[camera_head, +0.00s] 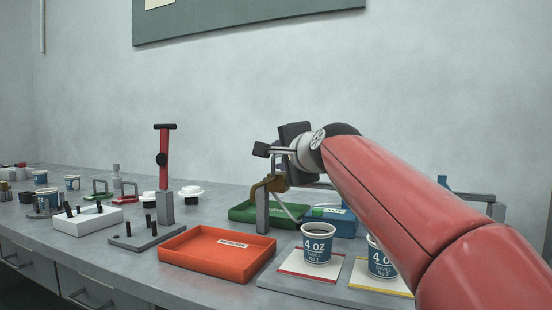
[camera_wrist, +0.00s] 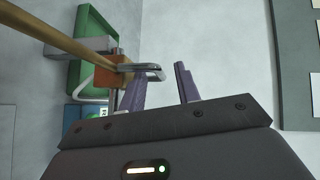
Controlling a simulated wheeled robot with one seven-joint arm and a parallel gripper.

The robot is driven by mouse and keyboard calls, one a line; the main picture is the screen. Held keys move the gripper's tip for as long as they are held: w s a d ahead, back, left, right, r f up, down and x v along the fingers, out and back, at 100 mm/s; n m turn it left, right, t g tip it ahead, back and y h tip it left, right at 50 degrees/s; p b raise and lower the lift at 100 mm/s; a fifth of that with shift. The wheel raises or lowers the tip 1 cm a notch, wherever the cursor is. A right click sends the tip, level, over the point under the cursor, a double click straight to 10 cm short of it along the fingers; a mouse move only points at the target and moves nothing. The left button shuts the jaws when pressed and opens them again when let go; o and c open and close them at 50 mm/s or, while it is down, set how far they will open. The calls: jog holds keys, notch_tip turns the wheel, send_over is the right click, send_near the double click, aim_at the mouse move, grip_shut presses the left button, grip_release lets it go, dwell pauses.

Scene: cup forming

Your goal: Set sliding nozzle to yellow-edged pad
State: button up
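The sliding nozzle shows in the wrist view as an orange block (camera_wrist: 124,66) with a silver bent handle, on a brass-coloured rail. In the head view its brass carriage (camera_head: 272,184) sits at the left end of the rail, left of both cups. The yellow-edged pad (camera_head: 360,276) is at the right, partly hidden by my arm, with a paper cup (camera_head: 380,262) on it. My gripper (camera_wrist: 160,70) is open. Its two fingers stand apart, with the handle's end near the gap between their tips; I cannot tell whether they touch. In the head view the gripper is above the carriage.
A red-edged pad (camera_head: 300,276) with a second paper cup (camera_head: 318,243) lies left of the yellow-edged one. An orange tray (camera_head: 190,268) is at the front, and a green tray (camera_head: 240,216) and a blue bin (camera_head: 345,226) are behind. A red lever press (camera_head: 164,160) stands left.

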jog(key=shift+x, duration=2)
grip_shut()
